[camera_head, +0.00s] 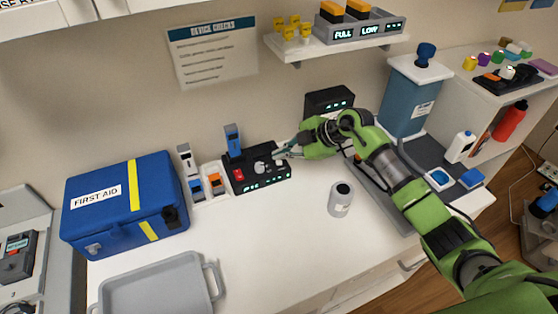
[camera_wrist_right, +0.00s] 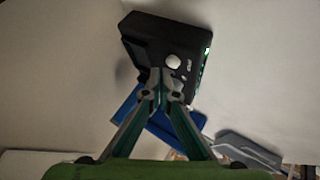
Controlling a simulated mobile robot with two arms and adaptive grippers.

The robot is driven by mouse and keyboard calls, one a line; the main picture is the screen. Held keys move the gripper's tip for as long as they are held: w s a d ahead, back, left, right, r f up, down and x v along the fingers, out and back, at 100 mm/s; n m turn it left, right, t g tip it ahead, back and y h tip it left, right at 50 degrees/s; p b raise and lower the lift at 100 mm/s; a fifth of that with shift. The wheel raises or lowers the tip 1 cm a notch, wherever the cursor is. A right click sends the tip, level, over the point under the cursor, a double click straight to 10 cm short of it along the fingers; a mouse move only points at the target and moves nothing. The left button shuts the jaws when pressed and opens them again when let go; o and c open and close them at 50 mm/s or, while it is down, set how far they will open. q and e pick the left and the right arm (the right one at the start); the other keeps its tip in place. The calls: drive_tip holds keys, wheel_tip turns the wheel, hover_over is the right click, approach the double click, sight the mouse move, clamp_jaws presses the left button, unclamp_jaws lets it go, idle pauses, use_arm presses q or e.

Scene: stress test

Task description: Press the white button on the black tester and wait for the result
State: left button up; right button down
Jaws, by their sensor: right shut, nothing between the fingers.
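The black tester (camera_head: 262,186) sits on the white counter by the back wall, with a red button (camera_head: 239,175) and a lit strip on its front edge. It also shows in the right wrist view (camera_wrist_right: 150,45). There its round white button (camera_wrist_right: 173,61) is in plain sight, just beyond my fingertips. My right gripper (camera_head: 278,153) reaches in from the right, over the tester's right end. It is shut and empty; its closed tips show in the wrist view (camera_wrist_right: 161,93). I cannot tell whether they touch the tester. My left gripper is not in view.
A blue handheld device (camera_head: 233,140) stands at the tester's back left. White holders (camera_head: 214,180) and a blue first aid case (camera_head: 105,213) are to the left. A grey tray (camera_head: 160,290) lies in front. A grey canister (camera_head: 340,199) and a black display box (camera_head: 328,103) are to the right.

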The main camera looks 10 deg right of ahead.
sight(281, 162)
drive_tip(key=shift+f, duration=0.7)
idle(0.6)
idle(0.4)
drive_tip(key=shift+r+p, duration=0.95)
drive_tip(key=shift+p, duration=0.1)
wheel_tip(281, 162, up, 5)
drive_tip(key=p, duration=0.5)
idle(0.4)
